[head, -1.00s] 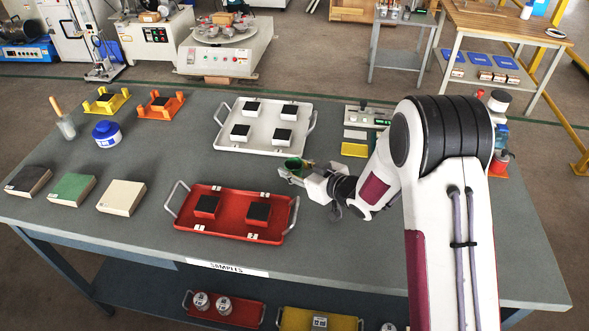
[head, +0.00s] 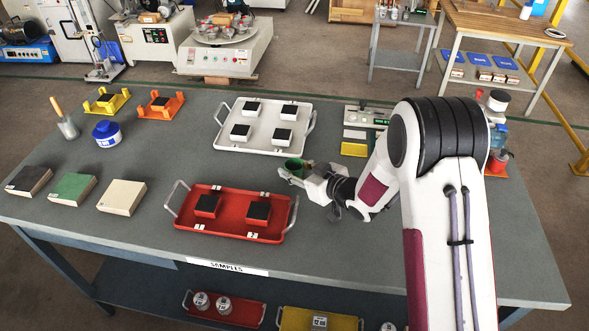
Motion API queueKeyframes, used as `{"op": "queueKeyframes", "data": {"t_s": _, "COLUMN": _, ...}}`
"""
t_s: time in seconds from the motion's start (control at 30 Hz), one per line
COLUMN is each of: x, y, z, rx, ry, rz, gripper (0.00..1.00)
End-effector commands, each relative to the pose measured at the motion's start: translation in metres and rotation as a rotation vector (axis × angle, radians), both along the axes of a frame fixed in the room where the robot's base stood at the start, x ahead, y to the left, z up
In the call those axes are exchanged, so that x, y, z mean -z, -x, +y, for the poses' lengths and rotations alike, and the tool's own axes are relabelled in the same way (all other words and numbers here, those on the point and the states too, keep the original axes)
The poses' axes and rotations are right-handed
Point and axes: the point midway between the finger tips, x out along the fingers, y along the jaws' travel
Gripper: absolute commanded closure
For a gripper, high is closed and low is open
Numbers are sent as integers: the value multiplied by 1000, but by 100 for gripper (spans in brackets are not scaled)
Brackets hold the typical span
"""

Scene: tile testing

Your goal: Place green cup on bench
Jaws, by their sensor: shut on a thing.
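The green cup (head: 293,165) is between the fingers of my gripper (head: 296,173), right of the middle of the bench. My gripper is shut on the cup, which looks upright. The bench (head: 345,230) is a long grey table. The cup is in the gap between the white tray and the red tray. Part of the cup is hidden by the gripper, and I cannot tell whether its base touches the bench.
The red tray (head: 237,231) with two dark blocks is in front of the cup. The white tray (head: 216,147) with several blocks is behind it. A yellow block (head: 354,149) and a scale (head: 366,116) stand behind right. Bare bench lies left of the cup.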

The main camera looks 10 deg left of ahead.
Motion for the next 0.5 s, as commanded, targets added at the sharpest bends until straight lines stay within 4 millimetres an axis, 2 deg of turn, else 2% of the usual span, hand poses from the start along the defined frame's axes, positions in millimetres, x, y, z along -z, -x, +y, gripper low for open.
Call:
{"op": "queueKeyframes", "data": {"t_s": 0.03, "x": 13, "y": 3, "z": 0, "rx": -3, "ry": 11, "rz": 13, "gripper": 90}}
{"op": "queueKeyframes", "data": {"t_s": 0.13, "x": 13, "y": 3, "z": 0, "rx": -4, "ry": 11, "rz": 12, "gripper": 90}}
{"op": "queueKeyframes", "data": {"t_s": 0.17, "x": 14, "y": 3, "z": 0, "rx": -4, "ry": 12, "rz": 13, "gripper": 60}}
{"op": "queueKeyframes", "data": {"t_s": 0.2, "x": 14, "y": 3, "z": 0, "rx": -4, "ry": 13, "rz": 12, "gripper": 51}}
{"op": "queueKeyframes", "data": {"t_s": 0.5, "x": 14, "y": 3, "z": 0, "rx": -4, "ry": 13, "rz": 12, "gripper": 51}}
